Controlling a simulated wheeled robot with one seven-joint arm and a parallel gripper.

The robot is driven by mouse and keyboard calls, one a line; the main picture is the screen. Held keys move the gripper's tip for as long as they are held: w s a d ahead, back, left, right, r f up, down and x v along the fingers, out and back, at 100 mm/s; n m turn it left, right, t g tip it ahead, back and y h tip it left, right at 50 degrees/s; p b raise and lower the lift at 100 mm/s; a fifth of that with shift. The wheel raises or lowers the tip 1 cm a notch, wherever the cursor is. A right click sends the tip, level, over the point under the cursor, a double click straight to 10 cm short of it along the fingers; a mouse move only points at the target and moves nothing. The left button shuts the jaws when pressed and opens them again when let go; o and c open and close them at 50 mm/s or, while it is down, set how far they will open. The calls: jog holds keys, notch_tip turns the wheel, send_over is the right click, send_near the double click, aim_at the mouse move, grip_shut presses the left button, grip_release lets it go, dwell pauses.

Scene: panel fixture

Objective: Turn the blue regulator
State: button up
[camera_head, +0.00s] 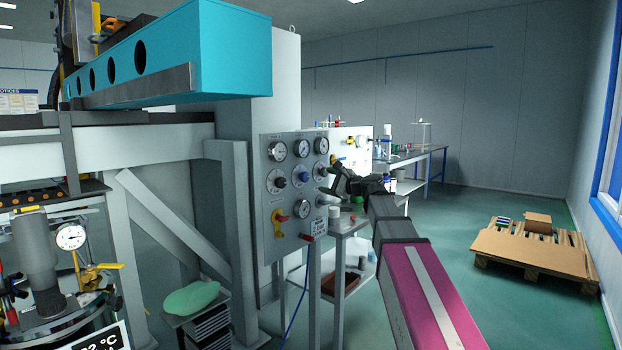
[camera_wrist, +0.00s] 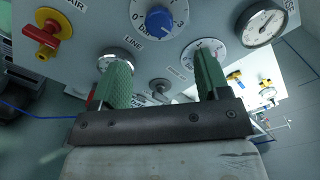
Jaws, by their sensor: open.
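The blue regulator (camera_wrist: 159,20) is a round blue knob on a white numbered dial, at the top middle of the wrist view. In the head view a small dark blue knob (camera_head: 304,177) in the middle of the grey panel looks like the same one. My gripper (camera_wrist: 162,60) is open, with its two green fingers apart and nothing between them. The fingertips lie below the blue knob in the wrist view, apart from it. In the head view my gripper (camera_head: 334,182) is in front of the panel's right part and hides some of it.
The grey panel (camera_head: 263,245) carries several gauges and dials. A red valve handle (camera_wrist: 40,33) is left of the blue knob, and a pressure gauge (camera_wrist: 265,22) is to its right. A turquoise beam (camera_head: 200,55) hangs above. Open floor lies right, before a pallet (camera_head: 530,255).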

aim_at(306, 177)
jog(key=x, duration=1)
jog(key=shift+a, duration=0.1)
jog(key=c, duration=0.9)
